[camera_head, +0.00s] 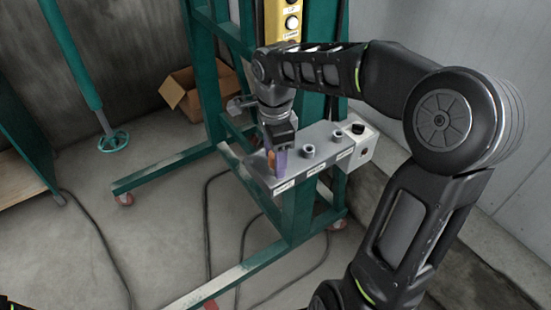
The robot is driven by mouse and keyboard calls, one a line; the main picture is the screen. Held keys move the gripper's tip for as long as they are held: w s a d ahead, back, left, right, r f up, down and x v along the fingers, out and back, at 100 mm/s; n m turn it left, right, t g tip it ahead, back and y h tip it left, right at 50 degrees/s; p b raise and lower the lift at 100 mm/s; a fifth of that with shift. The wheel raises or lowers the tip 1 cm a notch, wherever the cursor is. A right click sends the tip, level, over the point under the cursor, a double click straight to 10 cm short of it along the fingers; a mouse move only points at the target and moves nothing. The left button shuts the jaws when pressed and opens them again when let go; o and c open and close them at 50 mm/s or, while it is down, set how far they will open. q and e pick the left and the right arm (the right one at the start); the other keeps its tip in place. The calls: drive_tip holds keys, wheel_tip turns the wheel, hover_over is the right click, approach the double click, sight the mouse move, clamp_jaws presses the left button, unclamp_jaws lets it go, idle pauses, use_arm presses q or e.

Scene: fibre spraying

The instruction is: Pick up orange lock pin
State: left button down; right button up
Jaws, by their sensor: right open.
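I cannot tell whether the fingers touch the pin. My left gripper is not in view.
The green wheeled frame (296,222) stands on the concrete floor. Two grey fittings stand on the shelf, right of my gripper, with a control box (361,140) at its right end. A yellow button panel (292,20) hangs above. A cardboard box (187,92) and cables lie on the floor.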

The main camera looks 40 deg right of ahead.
clamp_jaws()
idle(0.6)
